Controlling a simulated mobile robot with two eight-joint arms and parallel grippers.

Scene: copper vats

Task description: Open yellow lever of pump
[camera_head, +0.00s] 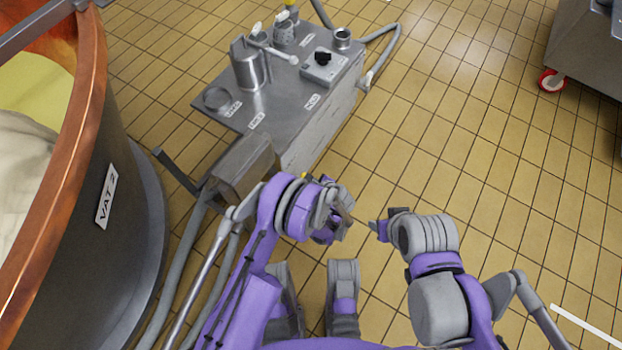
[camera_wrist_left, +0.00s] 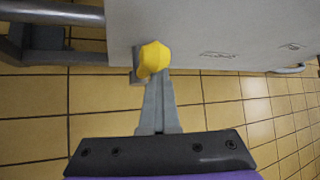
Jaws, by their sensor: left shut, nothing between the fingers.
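The pump is a grey metal box (camera_head: 245,168) beside the copper vat in the head view, partly hidden by my left arm. In the left wrist view its pale grey side (camera_wrist_left: 215,35) fills the upper part. The lever's yellow knob (camera_wrist_left: 154,57) stands out from that side, near its lower left corner. My left gripper (camera_wrist_left: 158,82) is shut and empty, its fingertips right at the knob; I cannot tell whether they touch it. In the head view the left fingers are hidden by the wrist. My right gripper (camera_head: 379,230) hangs over the floor, its fingers barely visible.
The copper vat (camera_head: 118,190) stands at the left. A grey hose (camera_head: 180,285) runs along the floor beside it.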

